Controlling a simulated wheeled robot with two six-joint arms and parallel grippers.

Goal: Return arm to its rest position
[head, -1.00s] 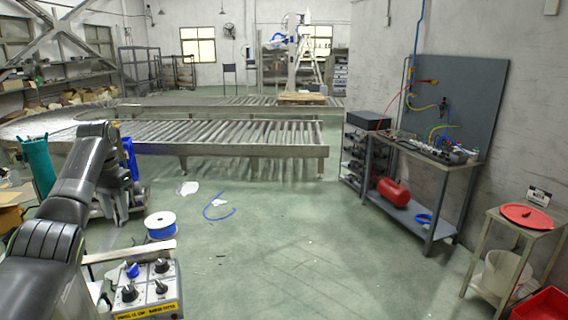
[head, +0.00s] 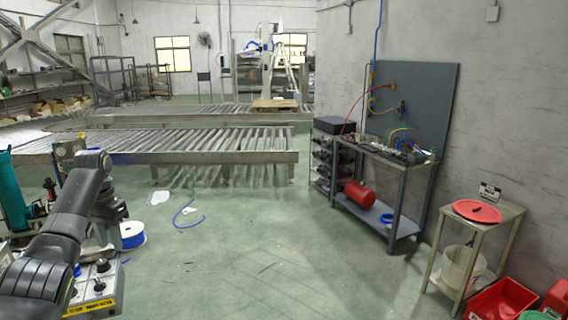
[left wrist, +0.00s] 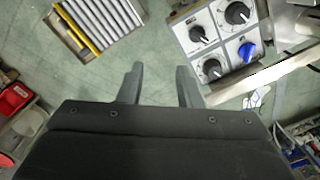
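My left arm (head: 60,235) comes in from the left in the head view. It rises to a bent joint and folds down behind the control box. Its gripper is not clearly visible there. In the left wrist view, the left gripper's two dark fingers (left wrist: 158,82) stand apart with nothing between them, so it is open. A control box with black knobs and a blue knob (left wrist: 225,32) lies beyond the fingers at the upper right. The same box (head: 97,288) sits at the lower left of the head view. My right arm and gripper are not in view.
A blue cable spool (head: 132,235) stands on the floor near the arm. A roller conveyor (head: 200,146) runs across the back. A workbench (head: 392,170) and a small stand with a red lid (head: 477,211) are along the right.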

